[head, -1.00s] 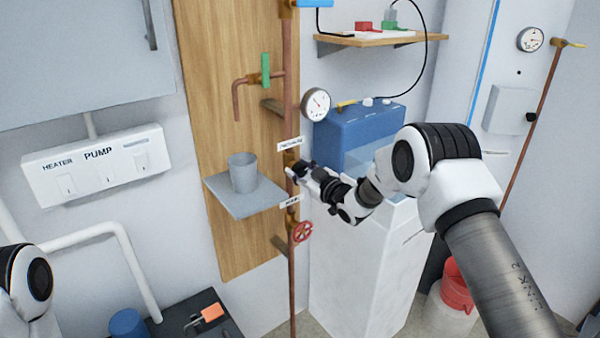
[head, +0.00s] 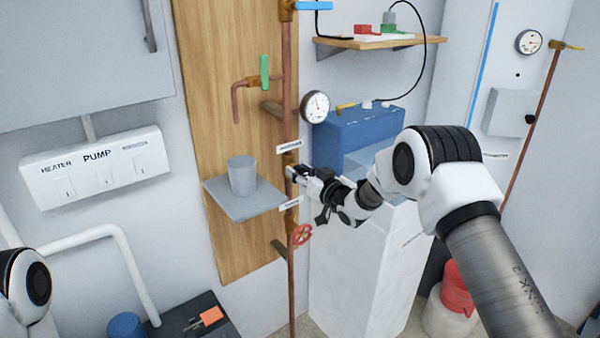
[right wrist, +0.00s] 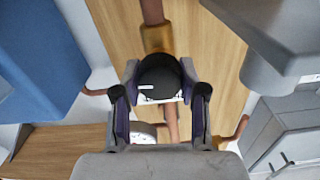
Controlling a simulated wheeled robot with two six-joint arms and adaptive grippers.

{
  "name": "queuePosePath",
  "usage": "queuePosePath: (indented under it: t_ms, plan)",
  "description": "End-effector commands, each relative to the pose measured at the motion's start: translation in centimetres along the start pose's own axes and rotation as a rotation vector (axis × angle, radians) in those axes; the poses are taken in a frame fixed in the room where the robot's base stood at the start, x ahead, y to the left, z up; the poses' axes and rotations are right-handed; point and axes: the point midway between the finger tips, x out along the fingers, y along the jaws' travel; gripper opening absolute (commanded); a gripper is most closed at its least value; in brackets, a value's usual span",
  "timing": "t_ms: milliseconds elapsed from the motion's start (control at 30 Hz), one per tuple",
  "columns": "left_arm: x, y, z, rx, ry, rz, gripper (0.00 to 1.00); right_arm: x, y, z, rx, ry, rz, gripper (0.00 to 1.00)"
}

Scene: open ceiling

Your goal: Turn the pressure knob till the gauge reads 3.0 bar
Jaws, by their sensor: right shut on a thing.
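The black pressure knob (right wrist: 158,72) with a white mark sits on the copper pipe in the right wrist view. My right gripper (right wrist: 160,84) is shut on it, one finger on each side. In the head view my right gripper (head: 291,172) is at the pipe, below the small pressure label, and hides most of the knob. The round white gauge (head: 315,106) is on the pipe above; its needle points roughly upward, but the numbers are too small to read. My left gripper is out of view; only part of that arm shows at the left edge.
A grey shelf with a grey cup (head: 242,175) stands just left of the gripper. A red valve wheel (head: 302,234) is below and a green-handled tap (head: 264,70) above. A blue box (head: 355,128) on a white cabinet is close on the right.

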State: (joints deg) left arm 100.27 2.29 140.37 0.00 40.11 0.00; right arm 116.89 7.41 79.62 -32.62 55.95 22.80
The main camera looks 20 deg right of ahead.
Motion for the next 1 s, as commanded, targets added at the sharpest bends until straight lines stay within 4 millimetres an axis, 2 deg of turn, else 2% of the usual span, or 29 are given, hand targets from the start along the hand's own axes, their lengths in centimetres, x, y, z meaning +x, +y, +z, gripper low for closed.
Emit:
queuePosePath:
  t_ms: [233, 267, 300, 333, 633, 733, 867, 1000]
  plan:
    - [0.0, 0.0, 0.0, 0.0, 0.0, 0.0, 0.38, 0.0, 0.0, 0.1, 0.0, -0.002, 0.0, 0.07]
    - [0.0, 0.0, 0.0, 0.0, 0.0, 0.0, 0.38, 0.0, 0.0, 0.1, 0.0, -0.002, 0.0, 0.49]
    - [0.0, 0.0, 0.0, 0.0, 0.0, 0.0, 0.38, 0.0, 0.0, 0.1, 0.0, -0.002, 0.0, 0.63]
    - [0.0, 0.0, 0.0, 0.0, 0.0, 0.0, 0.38, 0.0, 0.0, 0.1, 0.0, -0.002, 0.0, 0.67]
    - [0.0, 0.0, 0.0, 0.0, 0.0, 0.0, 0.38, -0.1, 0.0, 0.0, -0.001, 0.0, 0.0, 0.67]
    - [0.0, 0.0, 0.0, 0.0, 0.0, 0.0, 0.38, -0.9, 0.1, 0.0, 0.001, -0.001, 0.001, 0.67]
    - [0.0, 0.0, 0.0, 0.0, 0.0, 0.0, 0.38, -3.5, 0.1, 0.0, 0.004, -0.002, 0.003, 0.67]
    - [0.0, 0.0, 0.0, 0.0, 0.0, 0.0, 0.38, -7.2, 0.2, 0.0, 0.004, -0.001, 0.003, 0.67]
